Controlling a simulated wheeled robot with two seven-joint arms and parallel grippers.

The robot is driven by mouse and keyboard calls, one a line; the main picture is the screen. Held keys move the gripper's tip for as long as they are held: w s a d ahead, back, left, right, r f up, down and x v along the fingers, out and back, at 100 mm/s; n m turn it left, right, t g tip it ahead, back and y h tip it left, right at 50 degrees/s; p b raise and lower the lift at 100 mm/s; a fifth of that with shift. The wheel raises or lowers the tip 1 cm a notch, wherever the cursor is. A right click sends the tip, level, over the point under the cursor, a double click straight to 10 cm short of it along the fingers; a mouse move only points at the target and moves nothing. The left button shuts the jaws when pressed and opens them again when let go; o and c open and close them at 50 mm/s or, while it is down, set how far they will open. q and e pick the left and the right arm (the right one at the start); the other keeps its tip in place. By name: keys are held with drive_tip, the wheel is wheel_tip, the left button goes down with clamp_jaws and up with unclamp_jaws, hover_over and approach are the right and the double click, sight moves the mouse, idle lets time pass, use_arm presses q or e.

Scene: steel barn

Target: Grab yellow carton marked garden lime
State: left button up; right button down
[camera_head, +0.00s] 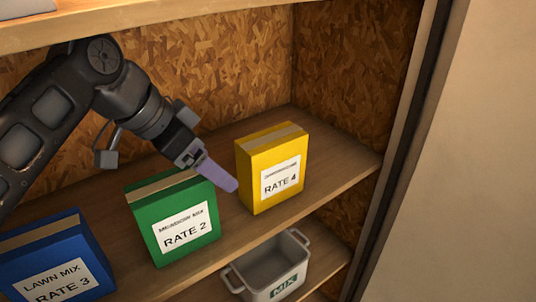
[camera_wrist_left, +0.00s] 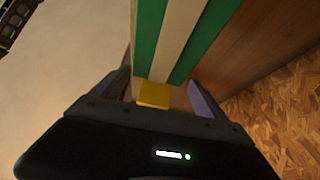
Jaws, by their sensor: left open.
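The yellow carton (camera_head: 256,177) stands upright on the wooden shelf, right of the green carton. Its white label reads RATE 4 under a smaller line too small to read surely. My left gripper (camera_head: 218,174) reaches in from the left, above the gap between the green and yellow cartons, its purple finger pointing toward the yellow carton's left side. The gripper is open and holds nothing that I can see; its other finger is hidden in the head view. In the left wrist view, a small yellow patch (camera_wrist_left: 155,95) shows between the fingers.
The green carton (camera_head: 154,203), marked RATE 2, stands close under my left gripper. A blue carton (camera_head: 35,249), LAWN MIX RATE 3, is at lower left. A grey MIX tub (camera_head: 262,277) sits on the shelf below. An upper shelf (camera_head: 150,25) overhangs. Bare shelf lies right of the yellow carton.

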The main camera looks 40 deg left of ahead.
sight(266, 140)
use_arm(q)
drive_tip(key=w+b, duration=0.1)
drive_tip(key=w, duration=0.1)
drive_tip(key=w+d+b, duration=0.1)
drive_tip(key=w+b, duration=0.1)
drive_tip(key=w+d+b, duration=0.1)
drive_tip(key=w, duration=0.1)
drive_tip(key=shift+w+d+f, duration=0.15)
drive_tip(key=shift+w+f, duration=0.15)
drive_tip(key=shift+w, duration=0.05)
drive_tip(key=w, duration=0.2)
drive_tip(key=w+d, duration=0.1)
drive_tip(key=shift+r, duration=0.3)
drive_tip(key=shift+w+p, duration=0.4)
drive_tip(key=shift+w, duration=0.05)
drive_tip(key=shift+w+d, duration=0.1)
drive_tip(key=shift+w+d, duration=0.1)
drive_tip(key=shift+w, duration=0.1)
drive_tip(key=p+x, duration=0.1)
drive_tip(key=x, duration=0.4)
drive_tip(key=shift+w, duration=0.3)
